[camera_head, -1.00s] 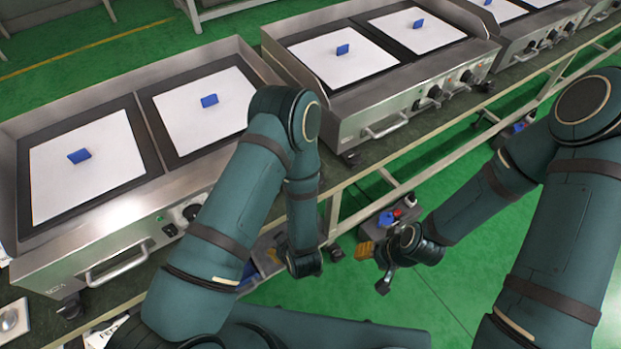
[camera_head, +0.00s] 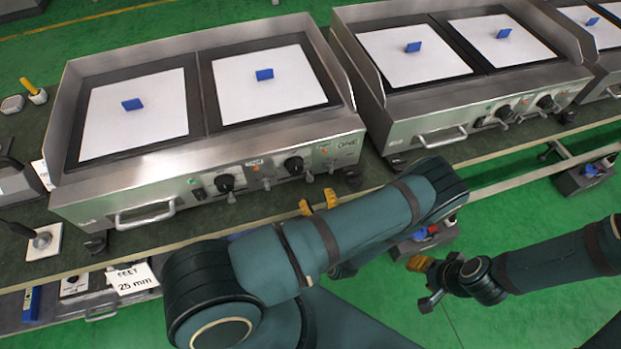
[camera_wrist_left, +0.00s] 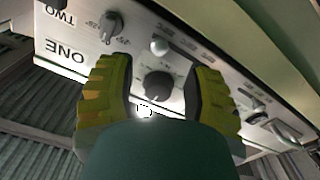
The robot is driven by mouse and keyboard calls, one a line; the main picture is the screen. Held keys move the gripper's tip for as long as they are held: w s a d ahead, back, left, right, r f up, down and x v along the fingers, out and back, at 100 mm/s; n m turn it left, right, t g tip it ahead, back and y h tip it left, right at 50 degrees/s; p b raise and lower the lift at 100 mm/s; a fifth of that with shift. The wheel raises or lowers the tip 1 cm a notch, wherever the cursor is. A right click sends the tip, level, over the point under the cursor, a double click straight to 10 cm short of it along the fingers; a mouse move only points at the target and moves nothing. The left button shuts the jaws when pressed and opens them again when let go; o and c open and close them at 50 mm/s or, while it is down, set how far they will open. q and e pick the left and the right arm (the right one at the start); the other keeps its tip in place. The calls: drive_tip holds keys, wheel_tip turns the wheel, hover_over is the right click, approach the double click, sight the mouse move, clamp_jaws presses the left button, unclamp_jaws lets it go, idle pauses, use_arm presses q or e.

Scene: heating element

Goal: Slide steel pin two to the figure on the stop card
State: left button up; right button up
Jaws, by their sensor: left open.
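My left gripper (camera_head: 318,201) is open at the lower front edge of the nearest griddle (camera_head: 100,195), below its right knob. In the left wrist view its yellow fingers (camera_wrist_left: 158,80) stand apart, with a dark knob (camera_wrist_left: 157,85) and a silver round-ended pin (camera_wrist_left: 159,47) showing between them. The panel lettering ONE and TWO appears upside down there. Small steel pins show beside the right knob in the head view (camera_head: 267,183); which is pin two I cannot tell. A white card (camera_head: 133,277) reads FEET 25 mm; no stop card is identifiable. My right gripper (camera_head: 425,283) hangs over the floor, its jaws unclear.
White plates with blue blocks (camera_head: 265,75) lie on the griddle. A second griddle (camera_head: 440,135) stands to the right on the same bench. A front handle (camera_head: 145,217) sticks out at left.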

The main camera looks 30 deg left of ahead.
sight(311, 182)
use_arm(q)
drive_tip(key=x, duration=0.7)
drive_tip(key=shift+w+b, duration=0.1)
drive_tip(key=shift+b, duration=0.25)
clamp_jaws()
